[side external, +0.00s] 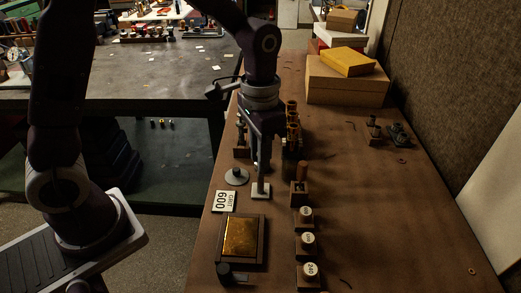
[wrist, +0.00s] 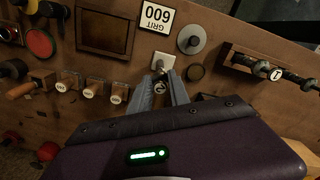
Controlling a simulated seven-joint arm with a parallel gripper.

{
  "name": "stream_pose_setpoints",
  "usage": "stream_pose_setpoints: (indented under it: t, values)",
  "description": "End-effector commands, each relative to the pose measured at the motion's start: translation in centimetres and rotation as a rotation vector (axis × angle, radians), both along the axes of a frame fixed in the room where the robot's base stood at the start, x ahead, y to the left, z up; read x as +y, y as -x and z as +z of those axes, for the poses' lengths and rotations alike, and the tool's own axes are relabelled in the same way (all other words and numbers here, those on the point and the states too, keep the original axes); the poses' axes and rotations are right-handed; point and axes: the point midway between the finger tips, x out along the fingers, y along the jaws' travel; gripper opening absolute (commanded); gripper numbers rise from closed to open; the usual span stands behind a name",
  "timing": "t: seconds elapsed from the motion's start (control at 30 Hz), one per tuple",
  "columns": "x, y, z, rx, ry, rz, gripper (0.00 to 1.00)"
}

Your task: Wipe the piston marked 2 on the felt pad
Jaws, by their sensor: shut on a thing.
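In the side view my gripper (side external: 262,158) points down, with the piston's pale lower part (side external: 262,183) below the fingers. The small white square, apparently the felt pad (side external: 260,194), lies under it; it also shows in the wrist view (wrist: 164,59). The piston's lower end is at or just above the pad; I cannot tell whether they touch. The piston marked 1 (wrist: 262,68) is in a wooden holder.
A "GRIT 600" card (side external: 225,201) and a grey disc with a knob (side external: 236,177) lie left of the pad. A framed amber tray (side external: 240,237) is nearer. Labelled blocks (side external: 308,241) line the right. Brass tubes (side external: 292,130) stand behind. The right side of the bench is mostly clear.

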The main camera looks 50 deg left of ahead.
Motion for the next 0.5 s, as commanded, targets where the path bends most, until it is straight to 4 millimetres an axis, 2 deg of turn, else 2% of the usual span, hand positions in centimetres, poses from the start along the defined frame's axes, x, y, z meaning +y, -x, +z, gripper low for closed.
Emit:
stream_pose_setpoints:
  t: [0.17, 0.5]
  values:
    - [-0.2, 0.2, 0.0, 0.000, 0.000, 0.000, 0.00]
    - [1.0, -1.0, 0.0, -0.001, 0.000, 0.001, 0.00]
